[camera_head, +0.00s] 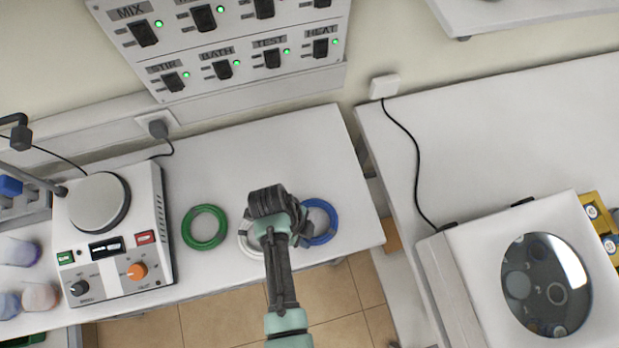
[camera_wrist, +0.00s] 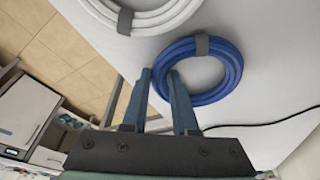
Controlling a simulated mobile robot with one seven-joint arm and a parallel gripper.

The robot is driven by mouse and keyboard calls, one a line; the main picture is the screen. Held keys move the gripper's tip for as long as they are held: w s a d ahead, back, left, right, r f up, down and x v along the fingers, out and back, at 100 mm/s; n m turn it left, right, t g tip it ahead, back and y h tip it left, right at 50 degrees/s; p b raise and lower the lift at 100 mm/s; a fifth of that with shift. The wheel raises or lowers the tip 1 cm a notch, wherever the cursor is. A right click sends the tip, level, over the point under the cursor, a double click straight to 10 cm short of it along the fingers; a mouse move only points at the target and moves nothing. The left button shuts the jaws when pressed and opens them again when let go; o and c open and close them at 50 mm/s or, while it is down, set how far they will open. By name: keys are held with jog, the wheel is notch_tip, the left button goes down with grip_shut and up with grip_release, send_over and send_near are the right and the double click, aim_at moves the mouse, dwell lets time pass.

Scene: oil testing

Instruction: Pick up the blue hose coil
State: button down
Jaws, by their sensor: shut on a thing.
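The blue hose coil (camera_wrist: 232,64) lies flat on the white table in the wrist view, with a grey band at its far side. My gripper (camera_wrist: 161,74) is shut on the near left part of its ring, one finger on the outside and one on the inside. In the head view the blue hose coil (camera_head: 334,224) shows at the right of the row of coils, its left part hidden by my gripper and wrist.
A white hose coil (camera_wrist: 160,18) lies beside the blue one, and a green coil (camera_head: 188,228) is farther left. A hotplate stirrer (camera_head: 118,250) stands at the left. The table (camera_head: 355,215) is clear right of the coils. A switch panel (camera_head: 225,48) hangs behind.

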jog(key=shift+r, duration=0.15)
notch_tip(320, 180, up, 10)
jog(key=b, duration=0.1)
dwell(0.4)
jog(key=shift+f, duration=0.2)
dwell(0.6)
